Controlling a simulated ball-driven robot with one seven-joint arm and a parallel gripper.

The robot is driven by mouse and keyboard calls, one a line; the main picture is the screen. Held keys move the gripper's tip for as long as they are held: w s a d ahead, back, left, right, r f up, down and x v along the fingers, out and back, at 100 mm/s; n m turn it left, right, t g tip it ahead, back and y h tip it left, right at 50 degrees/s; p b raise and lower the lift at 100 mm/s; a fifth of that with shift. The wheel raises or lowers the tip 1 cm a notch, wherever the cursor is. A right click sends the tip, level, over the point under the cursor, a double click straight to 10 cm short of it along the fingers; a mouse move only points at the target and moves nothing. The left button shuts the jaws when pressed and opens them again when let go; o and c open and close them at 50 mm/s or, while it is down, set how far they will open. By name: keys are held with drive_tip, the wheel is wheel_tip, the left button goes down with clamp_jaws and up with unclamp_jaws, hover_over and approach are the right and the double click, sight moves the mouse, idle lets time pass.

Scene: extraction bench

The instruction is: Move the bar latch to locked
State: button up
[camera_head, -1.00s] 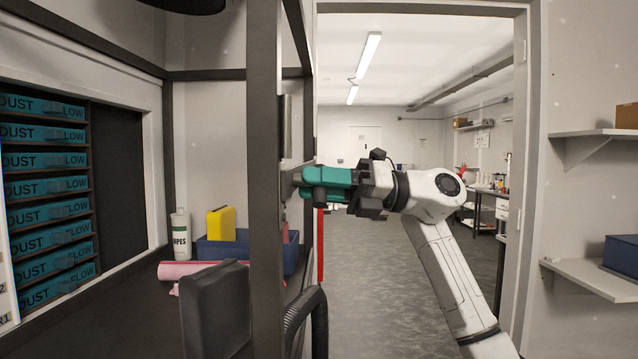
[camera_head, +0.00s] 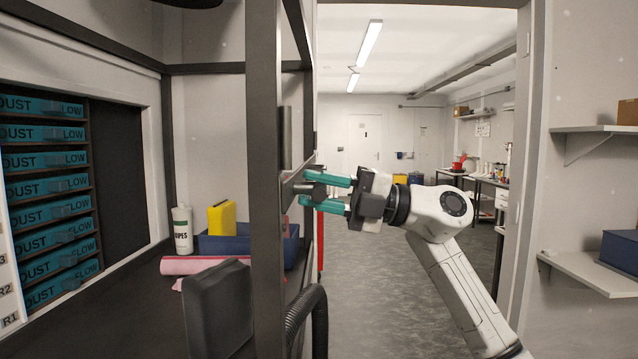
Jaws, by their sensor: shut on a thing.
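The bar latch (camera_head: 290,191) is a grey metal plate with a dark knob, mounted on the side of the dark upright post near the picture's middle. My gripper (camera_head: 305,188) reaches it from the right. Its two teal fingers lie one above the other, with the latch's dark knob between them, and are shut on that knob. The fingers hide parts of the latch, and the plate is seen nearly edge-on. I cannot read any locked or unlocked mark.
The dark post (camera_head: 264,170) stands just left of the latch. A black hose (camera_head: 308,315) and a dark panel (camera_head: 219,312) are below. A blue bin (camera_head: 225,244), wipes bottle (camera_head: 182,230) and pink roll (camera_head: 190,265) sit on the bench. Open floor lies behind my arm.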

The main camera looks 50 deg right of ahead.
drive_tip(key=shift+f+m, duration=0.15)
drive_tip(key=shift+m, duration=0.45)
drive_tip(key=o, duration=0.9)
drive_tip(key=shift+o, duration=0.2)
drive_tip(key=shift+d, duration=0.1)
drive_tip(key=b+v, duration=0.2)
drive_tip(key=v, duration=0.8)
drive_tip(key=shift+s+b, duration=0.3)
drive_tip(key=shift+s, duration=0.1)
drive_tip(key=shift+d, duration=0.15)
